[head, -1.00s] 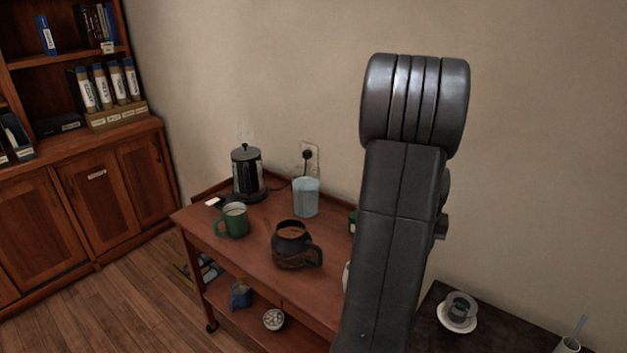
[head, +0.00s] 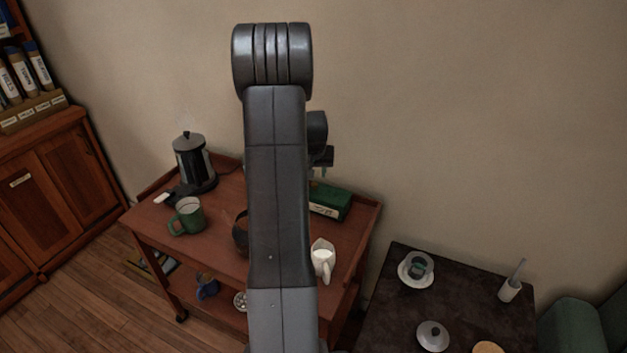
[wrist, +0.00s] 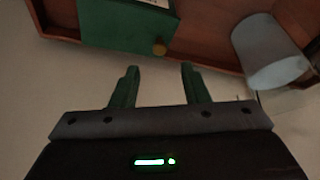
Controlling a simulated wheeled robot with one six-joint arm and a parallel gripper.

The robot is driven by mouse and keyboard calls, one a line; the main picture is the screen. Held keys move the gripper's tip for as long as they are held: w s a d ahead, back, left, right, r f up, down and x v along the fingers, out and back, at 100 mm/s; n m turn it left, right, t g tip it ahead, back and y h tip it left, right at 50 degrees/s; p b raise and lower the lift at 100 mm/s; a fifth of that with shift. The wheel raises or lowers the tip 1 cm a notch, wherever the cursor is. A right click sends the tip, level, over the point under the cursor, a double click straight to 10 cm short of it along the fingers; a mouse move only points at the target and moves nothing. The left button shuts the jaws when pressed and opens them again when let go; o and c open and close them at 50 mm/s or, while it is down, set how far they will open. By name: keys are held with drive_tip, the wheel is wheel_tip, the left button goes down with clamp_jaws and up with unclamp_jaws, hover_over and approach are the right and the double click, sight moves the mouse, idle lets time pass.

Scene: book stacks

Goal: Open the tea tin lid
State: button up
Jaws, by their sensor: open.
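The tea tin looks to be the green box (head: 330,202) at the back right of the wooden trolley, partly hidden behind my arm. The wrist view shows a green box (wrist: 120,20) with a small brass knob (wrist: 159,47) on its near edge. Its lid looks closed, though the top is not clearly seen. My gripper (wrist: 158,75) is open and empty, its two green fingers apart and short of the box, with the knob between their lines. In the head view, the fingertips show small and dark above the box, beside my arm.
On the trolley (head: 150,222) are a kettle (head: 194,163), a green mug (head: 187,216), a dark pot (head: 241,233) and a white jug (head: 322,262). The wall is close behind. A dark table (head: 375,305) stands at right.

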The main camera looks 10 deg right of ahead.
sight(329, 191)
drive_tip(key=x, duration=0.6)
drive_tip(key=shift+w+d+f+p, duration=0.1)
drive_tip(key=shift+w+f+p, duration=0.1)
drive_tip(key=shift+f+p, duration=0.15)
clamp_jaws()
